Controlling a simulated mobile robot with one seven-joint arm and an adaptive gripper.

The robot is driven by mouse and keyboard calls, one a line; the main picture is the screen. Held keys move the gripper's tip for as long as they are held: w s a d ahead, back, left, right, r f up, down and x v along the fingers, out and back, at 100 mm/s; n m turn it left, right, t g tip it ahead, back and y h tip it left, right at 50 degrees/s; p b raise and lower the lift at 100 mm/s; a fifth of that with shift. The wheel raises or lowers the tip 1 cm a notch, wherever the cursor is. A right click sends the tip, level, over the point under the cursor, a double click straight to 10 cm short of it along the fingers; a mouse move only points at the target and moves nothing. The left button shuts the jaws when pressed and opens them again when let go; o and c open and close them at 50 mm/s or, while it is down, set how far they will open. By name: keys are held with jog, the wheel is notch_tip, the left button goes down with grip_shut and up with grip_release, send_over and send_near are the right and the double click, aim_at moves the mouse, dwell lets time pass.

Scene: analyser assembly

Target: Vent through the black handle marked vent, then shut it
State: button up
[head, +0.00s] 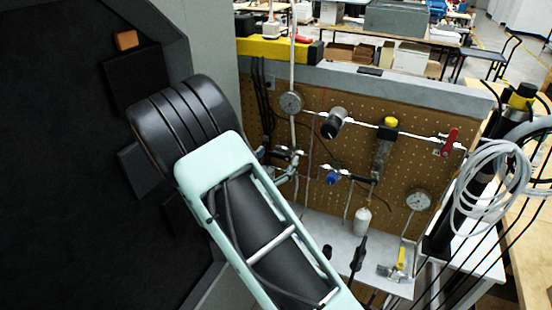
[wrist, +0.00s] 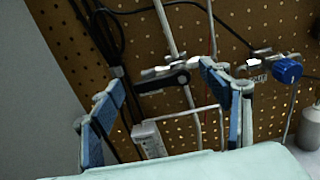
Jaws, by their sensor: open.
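A black lever handle (wrist: 162,83) sits on a thin metal pipe fitting against the pegboard in the wrist view. It lies nearly level, and I cannot read any vent mark on it. My gripper (wrist: 165,105) is open, with one blue-padded finger to the left and the other to the right of the handle's line. The handle appears between and beyond the fingers, with no grip on it.
The pegboard (head: 305,190) carries pipes, a blue knob (head: 332,178), a red handle (head: 449,142) and a second gauge (head: 418,200). A yellow handle (head: 400,258) is low on the right. Black cables (wrist: 98,35) hang left of my gripper. Coiled white tubing (head: 495,185) hangs at the right.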

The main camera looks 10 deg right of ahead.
jog(key=shift+c, duration=0.3)
jog(key=c, duration=1.1)
